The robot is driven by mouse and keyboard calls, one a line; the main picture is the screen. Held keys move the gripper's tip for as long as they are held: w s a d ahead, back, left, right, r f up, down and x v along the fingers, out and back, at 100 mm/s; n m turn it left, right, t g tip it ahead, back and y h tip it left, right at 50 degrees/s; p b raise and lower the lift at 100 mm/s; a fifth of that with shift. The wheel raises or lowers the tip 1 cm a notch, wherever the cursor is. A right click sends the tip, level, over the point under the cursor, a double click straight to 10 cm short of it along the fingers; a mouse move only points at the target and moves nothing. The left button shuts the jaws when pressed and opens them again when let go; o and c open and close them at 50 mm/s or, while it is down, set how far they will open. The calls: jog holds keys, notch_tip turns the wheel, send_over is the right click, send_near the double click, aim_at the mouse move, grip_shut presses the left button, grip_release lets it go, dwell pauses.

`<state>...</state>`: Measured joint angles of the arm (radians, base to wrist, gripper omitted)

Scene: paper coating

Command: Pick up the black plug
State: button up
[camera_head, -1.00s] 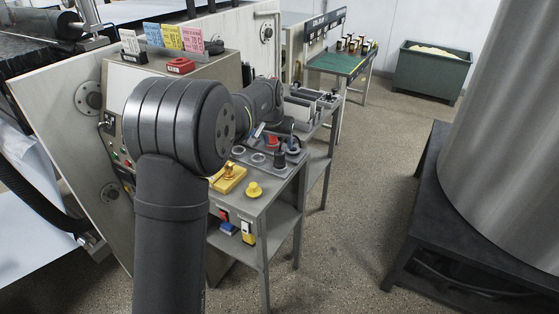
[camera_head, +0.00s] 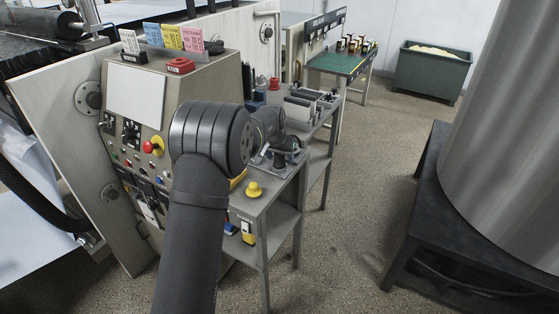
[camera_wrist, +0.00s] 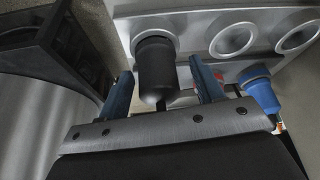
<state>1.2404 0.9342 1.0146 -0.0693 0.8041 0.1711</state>
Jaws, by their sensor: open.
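The black plug (camera_wrist: 156,68) stands in a round ring socket of a grey rack (camera_wrist: 195,72) in the wrist view. Its cord end points toward my wrist. My gripper (camera_wrist: 161,74) is open, with one blue finger on each side of the plug. A gap shows on each side, so the fingers do not grip it. In the head view the black plug (camera_head: 280,158) shows small and dark on the grey cart, just below my wrist. My arm hides part of the cart top there.
A blue plug (camera_wrist: 258,86) sits close to the right finger, beside empty ring sockets (camera_wrist: 234,39). A control cabinet (camera_head: 182,95) stands left of my arm.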

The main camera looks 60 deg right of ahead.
jog(key=c, duration=1.1)
jog(key=shift+r, duration=0.1)
jog(key=shift+r, duration=0.6)
notch_tip(320, 180, up, 3)
jog(key=shift+f, duration=0.1)
jog(key=s+a+r, duration=0.2)
jog(key=s+r, duration=0.4)
jog(key=s, duration=0.5)
jog(key=shift+w+d+f, duration=0.2)
jog(key=shift+w+d, duration=2.55)
jog(key=shift+d, duration=0.25)
jog(key=shift+w+d+f, duration=0.2)
jog(key=shift+w+d, duration=2.55)
jog(key=shift+d, duration=0.25)
